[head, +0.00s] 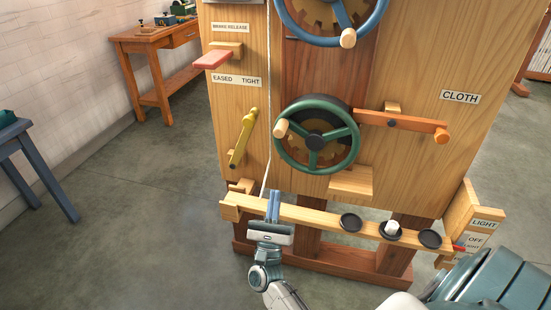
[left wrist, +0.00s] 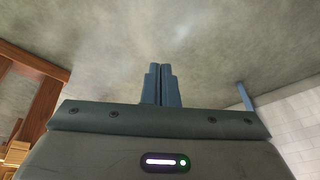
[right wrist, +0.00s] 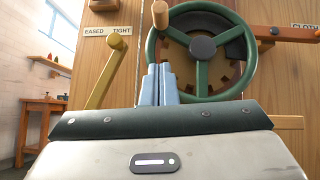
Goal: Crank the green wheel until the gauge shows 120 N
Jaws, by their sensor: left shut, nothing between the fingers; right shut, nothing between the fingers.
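The green wheel (head: 317,135) is mounted upright on the wooden cabinet front. Its pale wooden crank knob (head: 281,128) is at the left of the rim. In the right wrist view the wheel (right wrist: 201,99) is ahead, with the knob (right wrist: 160,14) above my fingertips. My right gripper (head: 273,192) is shut and empty, below and left of the wheel, in front of the ledge and apart from the knob. My left gripper (left wrist: 161,66) is shut and empty over bare floor in the left wrist view. It is not seen in the head view. No gauge shows in any view.
A yellow lever (head: 243,137) leans right, its top under TIGHT. An orange lever (head: 403,122) is right of the wheel, a blue wheel (head: 331,15) above, a red brake paddle (head: 212,60) upper left. A ledge (head: 310,215) with black dishes crosses below. A white cord hangs left of the wheel.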

